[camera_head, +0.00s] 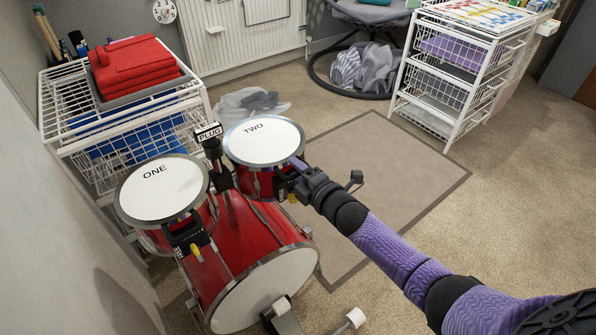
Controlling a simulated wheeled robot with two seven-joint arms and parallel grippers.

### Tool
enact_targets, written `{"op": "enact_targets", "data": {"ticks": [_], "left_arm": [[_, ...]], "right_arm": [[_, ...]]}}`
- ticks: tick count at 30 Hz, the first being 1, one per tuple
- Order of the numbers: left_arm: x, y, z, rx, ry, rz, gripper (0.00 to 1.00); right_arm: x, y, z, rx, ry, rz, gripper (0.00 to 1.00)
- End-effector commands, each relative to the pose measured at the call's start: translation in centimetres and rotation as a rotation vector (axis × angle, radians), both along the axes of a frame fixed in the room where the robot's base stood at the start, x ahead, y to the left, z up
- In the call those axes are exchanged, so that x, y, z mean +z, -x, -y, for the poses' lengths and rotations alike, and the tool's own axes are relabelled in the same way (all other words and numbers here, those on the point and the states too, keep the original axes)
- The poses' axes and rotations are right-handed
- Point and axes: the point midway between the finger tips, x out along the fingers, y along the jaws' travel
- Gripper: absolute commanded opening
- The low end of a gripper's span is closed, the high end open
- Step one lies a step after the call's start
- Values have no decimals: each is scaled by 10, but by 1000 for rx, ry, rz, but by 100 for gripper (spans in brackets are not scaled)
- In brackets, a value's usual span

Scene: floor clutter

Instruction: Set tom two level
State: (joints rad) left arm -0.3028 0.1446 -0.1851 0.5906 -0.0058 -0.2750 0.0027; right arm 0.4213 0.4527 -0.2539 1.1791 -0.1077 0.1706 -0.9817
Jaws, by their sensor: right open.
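Tom two (264,141), a red drum with a white head marked TWO, is mounted on the right above the red bass drum (243,238). Whether its head is level or slightly tilted is hard to tell. Tom one (161,187), with a head marked ONE, is mounted on the left. A black mount marked PLUG (211,140) stands between the toms. My right gripper (287,182) is open at the right side of tom two, by a dark bracket with a yellow part. Its fingers partly hide that bracket, and contact is unclear. My left gripper is out of view.
A white wire rack (70,115) with folded red cloth (134,63) stands close behind tom one. A wall is at the left. A bordered rug (400,168) and open carpet lie to the right. A white drawer unit (455,75) stands at the back right.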

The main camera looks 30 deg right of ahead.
Motion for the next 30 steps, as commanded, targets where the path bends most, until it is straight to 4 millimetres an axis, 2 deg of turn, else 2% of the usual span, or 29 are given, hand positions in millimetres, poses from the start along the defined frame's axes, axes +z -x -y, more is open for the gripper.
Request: {"op": "enact_targets", "data": {"ticks": [5,8,12,18,22,30], "left_arm": [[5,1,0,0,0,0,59],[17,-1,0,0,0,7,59],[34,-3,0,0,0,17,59],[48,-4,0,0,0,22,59],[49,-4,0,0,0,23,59],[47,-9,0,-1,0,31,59]], "right_arm": [[2,6,1,0,-1,-2,50],[7,22,3,0,0,-1,50],[11,54,8,-1,-1,-1,50],[12,88,12,0,-1,0,50],[10,97,13,1,0,1,50],[9,98,13,1,0,0,50]]}}
